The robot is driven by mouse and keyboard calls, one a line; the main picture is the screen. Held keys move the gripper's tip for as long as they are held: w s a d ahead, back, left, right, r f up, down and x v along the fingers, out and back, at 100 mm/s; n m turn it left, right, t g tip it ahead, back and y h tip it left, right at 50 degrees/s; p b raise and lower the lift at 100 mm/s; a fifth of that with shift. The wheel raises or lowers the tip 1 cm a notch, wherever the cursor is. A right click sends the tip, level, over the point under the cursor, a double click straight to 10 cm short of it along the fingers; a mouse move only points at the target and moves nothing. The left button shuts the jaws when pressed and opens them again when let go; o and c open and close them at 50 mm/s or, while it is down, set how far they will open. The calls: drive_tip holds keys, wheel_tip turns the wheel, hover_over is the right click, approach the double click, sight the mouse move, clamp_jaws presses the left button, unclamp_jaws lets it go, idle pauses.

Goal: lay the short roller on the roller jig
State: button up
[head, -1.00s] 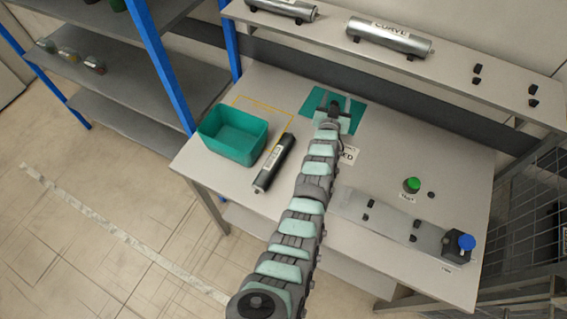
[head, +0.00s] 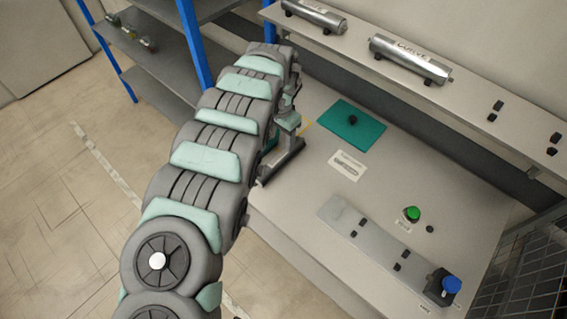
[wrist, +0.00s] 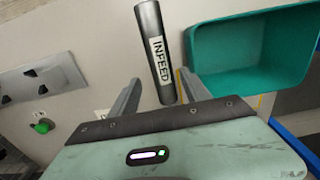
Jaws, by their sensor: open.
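The short roller (wrist: 151,28), a dark grey cylinder with a white INFEED label, lies on the table in the wrist view. Its near end appears between the fingers of my gripper (wrist: 161,78); whether they touch it cannot be told. My gripper is open, and in the head view it is above the table's left part. My arm hides most or all of the roller there. A grey plate with small black supports (head: 328,212), apparently the roller jig, lies at the table's front right and looks empty. It also shows in the wrist view (wrist: 30,72).
A green bin (wrist: 190,65) stands right of the roller in the wrist view. A green mat (head: 342,135) carries a small black piece. A green button (head: 412,213) and a blue knob (head: 452,284) are by the plate. Silver rollers (head: 410,60) rest on the back shelf.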

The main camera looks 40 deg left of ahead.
sight(280, 157)
drive_tip(key=shift+s+f, duration=0.2)
wheel_tip(280, 157, down, 10)
drive_tip(key=shift+d+r+b, duration=0.15)
drive_tip(key=shift+r+b, duration=0.1)
drive_tip(key=shift+b, duration=0.15)
drive_tip(key=shift+f, duration=0.5)
drive_tip(key=shift+c, duration=0.6)
clamp_jaws()
drive_tip(key=shift+r, duration=0.1)
